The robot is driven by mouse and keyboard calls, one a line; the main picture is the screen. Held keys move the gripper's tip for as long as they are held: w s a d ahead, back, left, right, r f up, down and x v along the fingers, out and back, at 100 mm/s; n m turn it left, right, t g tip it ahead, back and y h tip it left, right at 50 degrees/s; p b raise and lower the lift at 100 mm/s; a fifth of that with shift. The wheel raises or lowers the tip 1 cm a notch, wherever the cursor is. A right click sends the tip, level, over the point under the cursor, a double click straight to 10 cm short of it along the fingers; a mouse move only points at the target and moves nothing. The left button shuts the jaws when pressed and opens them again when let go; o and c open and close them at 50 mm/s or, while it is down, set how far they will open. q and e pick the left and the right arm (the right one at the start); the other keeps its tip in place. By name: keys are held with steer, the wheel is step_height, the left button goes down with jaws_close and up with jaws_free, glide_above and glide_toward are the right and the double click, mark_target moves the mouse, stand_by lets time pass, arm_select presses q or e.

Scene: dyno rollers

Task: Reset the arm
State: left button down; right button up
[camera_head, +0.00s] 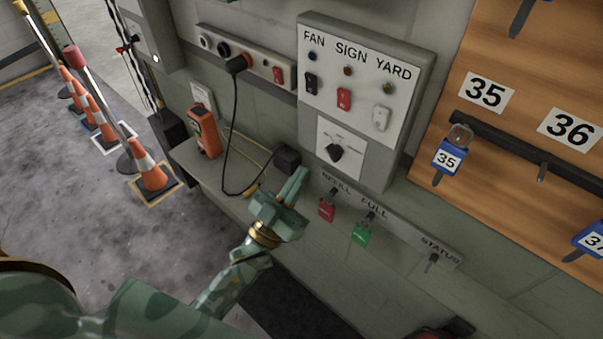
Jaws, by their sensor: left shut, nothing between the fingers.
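My left arm (235,277) comes in from the lower left, green with a gold ring at the wrist. My left gripper (298,182) is shut and empty. In the picture it lies over the grey ledge (225,187), just below a black block with a cable and left of the red tag. I cannot tell whether it touches the ledge. My right gripper is not in view.
A switch panel (365,70) marked FAN, SIGN, YARD is on the wall. A red tag (327,209) and a green tag (361,234) hang on a labelled strip. An orange device (205,132) stands on the ledge. A key board (480,45) is right; traffic cones (152,175) stand left.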

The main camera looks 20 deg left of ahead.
arm_select(q)
steer(key=shift+s, duration=0.15)
step_height(320, 180, down, 18)
steer(key=w+g+y+b, duration=0.1)
steer(key=w+g+y, duration=0.1)
steer(key=g+y, duration=0.3)
steer(key=s+a+f+g+y+b, duration=0.15)
steer(key=s+f+g, duration=0.25)
steer(key=f, duration=0.7)
steer(key=s+a+f+g+b, duration=0.2)
steer(key=s+f+g, duration=0.25)
steer(key=f, duration=0.65)
steer(key=s+a+f+g+b, duration=0.2)
steer(key=s+f+g+b, duration=0.1)
steer(key=s+f, duration=0.5)
steer(key=s+a+f+g+y+b, duration=0.1)
steer(key=s+a+f+g+b, duration=0.1)
steer(key=s+f, duration=0.7)
steer(key=s+a+f+g+y+b, duration=0.1)
steer(key=s+f+g+b, duration=0.4)
steer(key=s, duration=0.9)
step_height(320, 180, down, 3)
steer(key=shift+s+a+f+b, duration=0.2)
steer(key=shift+s+a+b, duration=0.1)
steer(key=shift+s+a, duration=0.15)
steer(key=shift+w, duration=0.1)
